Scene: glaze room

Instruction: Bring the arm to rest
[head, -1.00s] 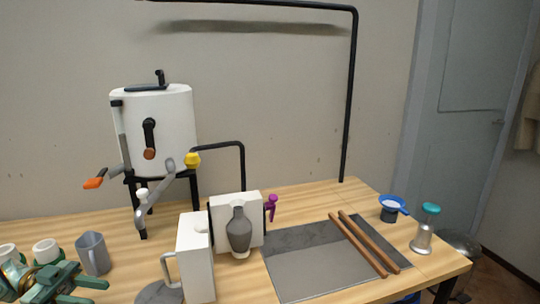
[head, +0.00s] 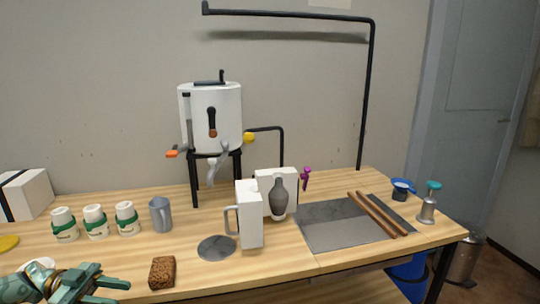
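My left gripper (head: 108,278) is at the bottom left, over the front edge of the wooden table (head: 330,262). Its green fingers point right and look spread, with nothing seen between them. A white rounded thing (head: 38,265) shows partly behind it, too hidden to name. My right gripper is not in view.
A brown block (head: 162,272) lies just right of my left gripper. A round grey disc (head: 216,248) and slab (head: 325,230) lie flat. The front middle is clear.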

